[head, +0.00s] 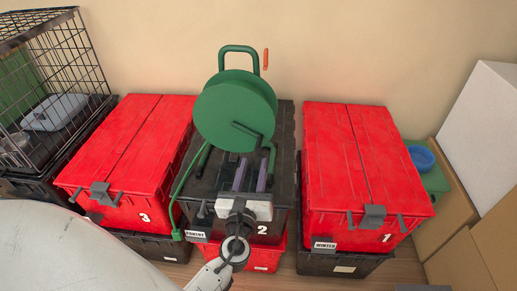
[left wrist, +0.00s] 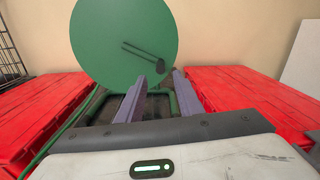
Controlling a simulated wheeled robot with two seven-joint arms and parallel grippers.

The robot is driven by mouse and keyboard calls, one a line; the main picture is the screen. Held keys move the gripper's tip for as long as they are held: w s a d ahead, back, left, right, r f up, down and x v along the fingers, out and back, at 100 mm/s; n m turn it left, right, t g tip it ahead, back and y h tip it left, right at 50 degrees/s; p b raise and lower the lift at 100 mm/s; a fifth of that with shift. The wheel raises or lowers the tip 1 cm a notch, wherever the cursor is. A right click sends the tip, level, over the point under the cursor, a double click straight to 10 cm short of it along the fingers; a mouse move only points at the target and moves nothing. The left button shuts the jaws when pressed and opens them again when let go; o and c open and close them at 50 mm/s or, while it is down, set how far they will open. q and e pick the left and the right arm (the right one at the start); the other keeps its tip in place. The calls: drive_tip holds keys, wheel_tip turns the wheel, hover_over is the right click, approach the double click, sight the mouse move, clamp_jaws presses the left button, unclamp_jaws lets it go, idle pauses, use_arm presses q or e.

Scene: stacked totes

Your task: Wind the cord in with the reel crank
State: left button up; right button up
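A green cord reel (head: 232,112) with a carry handle stands on the black tote in the middle. Its crank (head: 246,130) is a dark green arm on the drum's front face, pointing down and right. In the left wrist view, the crank (left wrist: 143,55) ends in a dark knob just above the fingertips. My left gripper (head: 253,163) is below and in front of the drum, its fingers pointing at it. In the left wrist view, the fingers (left wrist: 160,78) are apart with nothing held between them. The green cord (head: 177,186) hangs down the tote's left front to a plug (head: 178,235). My right gripper is out of view.
Red-lidded totes stand left (head: 128,140) and right (head: 350,150) of the black tote (head: 286,140). A wire cage (head: 65,60) is at the far left. Cardboard boxes (head: 460,262) and a blue bowl (head: 421,158) are at the right. A small orange piece (head: 265,59) shows beside the reel's carry handle.

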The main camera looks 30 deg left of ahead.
sight(259, 142)
use_arm(q)
drive_tip(key=x, duration=0.9)
drive_tip(key=shift+w+a+b, duration=0.15)
drive_tip(key=shift+w+b, duration=0.1)
drive_tip(key=shift+b, duration=0.1)
clamp_jaws()
